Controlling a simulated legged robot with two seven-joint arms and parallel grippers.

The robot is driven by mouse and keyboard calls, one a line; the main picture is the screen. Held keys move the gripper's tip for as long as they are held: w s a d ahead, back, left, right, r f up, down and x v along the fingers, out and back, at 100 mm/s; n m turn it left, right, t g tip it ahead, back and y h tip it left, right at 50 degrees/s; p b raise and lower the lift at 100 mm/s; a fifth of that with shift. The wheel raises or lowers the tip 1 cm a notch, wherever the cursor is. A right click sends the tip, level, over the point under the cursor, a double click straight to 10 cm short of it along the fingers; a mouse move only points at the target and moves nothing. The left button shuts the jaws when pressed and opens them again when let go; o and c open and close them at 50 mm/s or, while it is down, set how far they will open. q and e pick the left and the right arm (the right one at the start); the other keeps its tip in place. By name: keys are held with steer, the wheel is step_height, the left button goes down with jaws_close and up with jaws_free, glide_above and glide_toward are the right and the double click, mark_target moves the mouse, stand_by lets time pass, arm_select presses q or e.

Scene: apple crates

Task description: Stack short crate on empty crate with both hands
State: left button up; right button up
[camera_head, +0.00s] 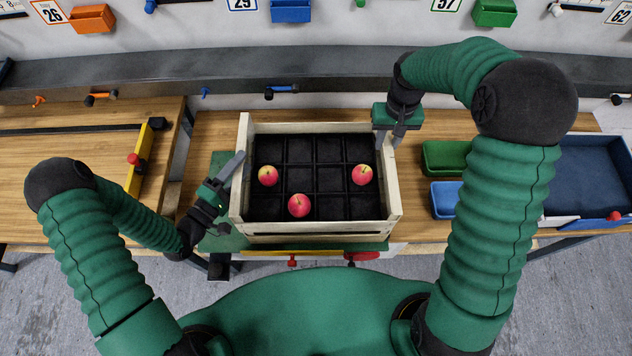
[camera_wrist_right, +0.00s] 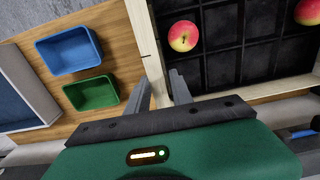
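A pale wooden crate (camera_head: 316,229) stands on the bench in front of me, with three red apples in its black divided insert. Whether a second crate is under it I cannot tell. My left gripper (camera_head: 236,160) is at the left wall, its light grey finger slanting up to the rim. Its other finger is not clear. My right gripper (camera_head: 390,138) is at the right wall. In the right wrist view its two grey fingers (camera_wrist_right: 160,84) stand apart, one on each side of the crate wall (camera_wrist_right: 147,40). Whether they press on it is unclear.
Green (camera_head: 446,158) and blue (camera_head: 444,199) bins stand right of the crate, close to my right arm. A large blue tray (camera_head: 590,178) lies farther right. A yellow bar (camera_head: 138,165) is at left. A dark rail (camera_head: 330,70) runs behind the bench.

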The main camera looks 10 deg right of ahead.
arm_select(q)
steer(key=shift+o, duration=1.1)
steer(key=shift+w+r, duration=0.1)
arm_select(e)
steer(key=shift+o, duration=1.1)
steer(key=shift+d, duration=0.2)
arm_select(q)
steer(key=shift+o, duration=0.2)
arm_select(e)
steer(key=shift+o, duration=0.3)
steer(key=shift+d+r, duration=0.1)
steer(key=shift+d, duration=0.1)
steer(key=shift+a, duration=0.1)
steer(key=shift+r, duration=0.2)
arm_select(q)
steer(key=v, duration=1.2)
arm_select(e)
step_height(320, 180, up, 12)
steer(key=shift+f, duration=0.2)
steer(key=shift+f, duration=0.1)
